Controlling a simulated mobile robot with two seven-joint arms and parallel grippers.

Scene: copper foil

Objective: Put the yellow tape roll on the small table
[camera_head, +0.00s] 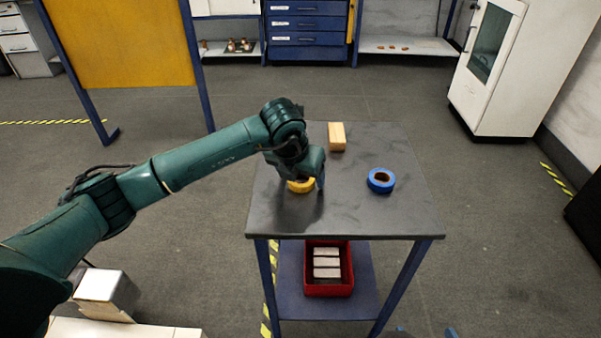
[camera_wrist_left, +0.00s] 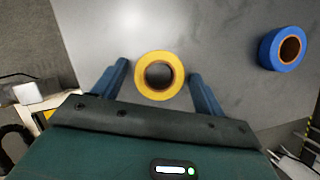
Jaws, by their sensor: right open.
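The yellow tape roll (camera_head: 299,188) lies flat on the grey top of the small table (camera_head: 400,215), near its left side. In the left wrist view the yellow tape roll (camera_wrist_left: 160,57) sits between the two blue fingers of my left gripper (camera_wrist_left: 158,72). The fingers are open, with gaps on both sides of the roll. In the head view my left gripper (camera_head: 308,182) is low over the roll and partly hides it. My right gripper (camera_head: 425,333) shows only as blue fingertips at the bottom edge, open and empty.
A blue tape roll (camera_head: 381,180) and a wooden block (camera_head: 337,137) stand on the same table. A red bin (camera_head: 328,289) with pale blocks is on the lower shelf. The table top's front right area is clear.

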